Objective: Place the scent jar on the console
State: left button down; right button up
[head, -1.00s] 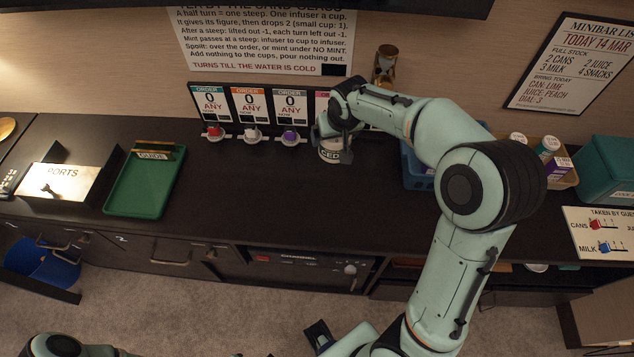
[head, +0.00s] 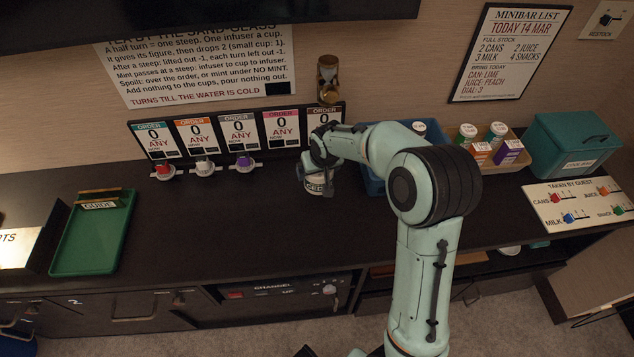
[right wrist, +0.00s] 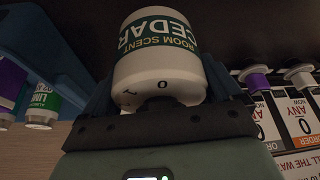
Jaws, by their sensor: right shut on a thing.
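The scent jar (head: 316,188) is a small white jar with a dark green label band. In the right wrist view the jar (right wrist: 158,60) reads "ROOM SCENT CEDAR" and shows upside down. My right gripper (head: 320,172) is shut on it, left of the blue bin. The jar is above or at the dark console top (head: 230,225); I cannot tell whether its base touches. In the right wrist view the gripper (right wrist: 160,115) is around the jar's lower part in the picture. My left gripper is not in view.
Order cards (head: 238,132) with several coloured-knob dispensers (head: 204,167) line the back. A sand glass (head: 328,78) is on the wall behind. A blue bin (head: 375,180), a snack tray (head: 515,160) and a teal box (head: 570,145) stand right. A green tray (head: 92,240) lies left.

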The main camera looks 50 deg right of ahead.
jog(key=shift+f, duration=2.6)
jog(key=shift+f+b, duration=0.2)
jog(key=shift+b, duration=0.2)
jog(key=o, duration=0.8)
jog(key=shift+o, duration=0.2)
jog(key=shift+r, duration=0.2)
jog(key=shift+r, duration=0.35)
jog(key=p+v, duration=0.1)
jog(key=v, duration=1)
jog(key=shift+s+r, duration=0.1)
jog(key=shift+s, duration=0.15)
